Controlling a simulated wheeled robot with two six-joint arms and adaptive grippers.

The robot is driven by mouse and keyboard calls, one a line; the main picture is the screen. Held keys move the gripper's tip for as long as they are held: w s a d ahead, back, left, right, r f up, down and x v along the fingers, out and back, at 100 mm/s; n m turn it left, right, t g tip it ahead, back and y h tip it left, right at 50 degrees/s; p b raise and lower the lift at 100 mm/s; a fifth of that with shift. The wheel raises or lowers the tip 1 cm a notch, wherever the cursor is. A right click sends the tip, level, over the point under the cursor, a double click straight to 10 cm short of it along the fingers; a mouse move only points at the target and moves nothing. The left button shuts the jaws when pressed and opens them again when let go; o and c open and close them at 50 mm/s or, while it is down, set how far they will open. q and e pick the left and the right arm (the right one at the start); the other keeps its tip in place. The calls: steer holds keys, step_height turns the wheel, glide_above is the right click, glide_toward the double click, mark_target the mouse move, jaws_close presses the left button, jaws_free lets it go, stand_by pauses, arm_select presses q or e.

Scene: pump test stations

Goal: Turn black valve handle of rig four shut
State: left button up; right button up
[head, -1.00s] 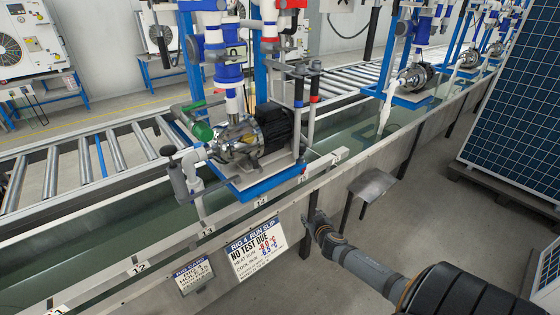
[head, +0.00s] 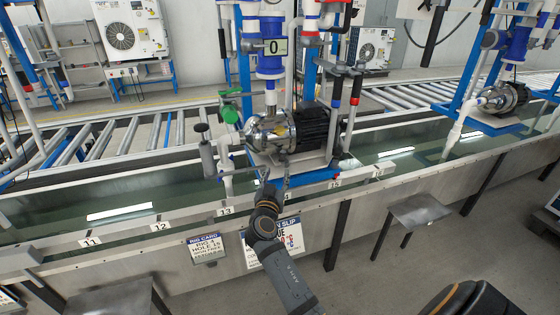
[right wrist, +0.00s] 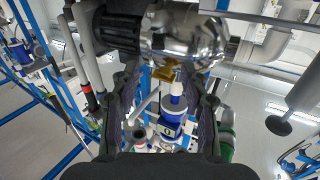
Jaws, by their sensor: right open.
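Rig four's pump (head: 270,135) sits on a blue-edged base above the trough. A black knob (head: 201,128) tops a grey cylinder at the pump's left; I cannot tell whether it is the valve handle. Other dark handles (head: 340,70) are on the pipes at the right. A green handle (head: 229,113) is above the pump's left. My right gripper (head: 275,178) is open and empty, low in front of the pump, apart from these handles. In the right wrist view the jaws (right wrist: 165,100) frame the blue meter (right wrist: 171,115), with the black knob (right wrist: 278,128) off right. My left gripper is out of view.
The trough's front rail (head: 190,222) carries number tags. A rig card (head: 206,248) and a run slip (head: 291,237), partly hidden by my arm, hang below it. Shelves (head: 418,213) jut out at the front. A roller conveyor (head: 110,140) runs behind.

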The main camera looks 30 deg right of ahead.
mark_target(281, 160)
steer(key=p+x, duration=0.1)
steer(key=x, duration=0.9)
steer(key=shift+s, duration=0.1)
jaws_close()
